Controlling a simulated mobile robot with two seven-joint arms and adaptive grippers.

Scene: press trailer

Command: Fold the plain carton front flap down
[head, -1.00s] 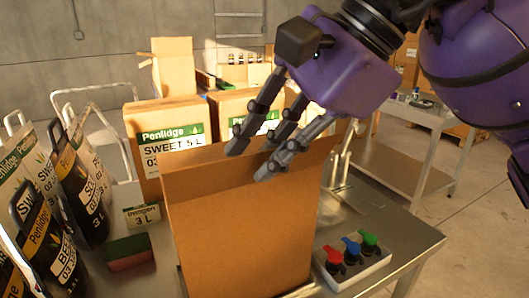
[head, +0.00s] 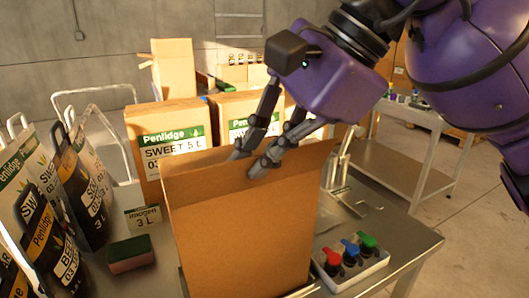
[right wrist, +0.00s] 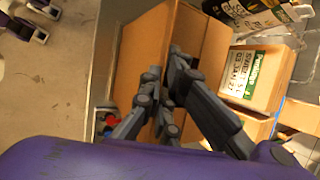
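The plain carton (head: 245,240) stands upright on the metal table, with no print on the side facing me. A darker cardboard strip (head: 205,182) runs along its top; I cannot tell whether this is the raised front flap or the far inside. My right gripper (head: 250,162) is at the carton's top, its fingers apart and pointing down-left, with the tips over the strip. Whether they touch it is unclear. The right wrist view shows the carton's cardboard panels (right wrist: 146,50) beyond the spread, empty fingers (right wrist: 165,72).
Printed cartons (head: 165,135) stand close behind. A holder with red, blue and green taps (head: 350,254) sits right, near the table edge.

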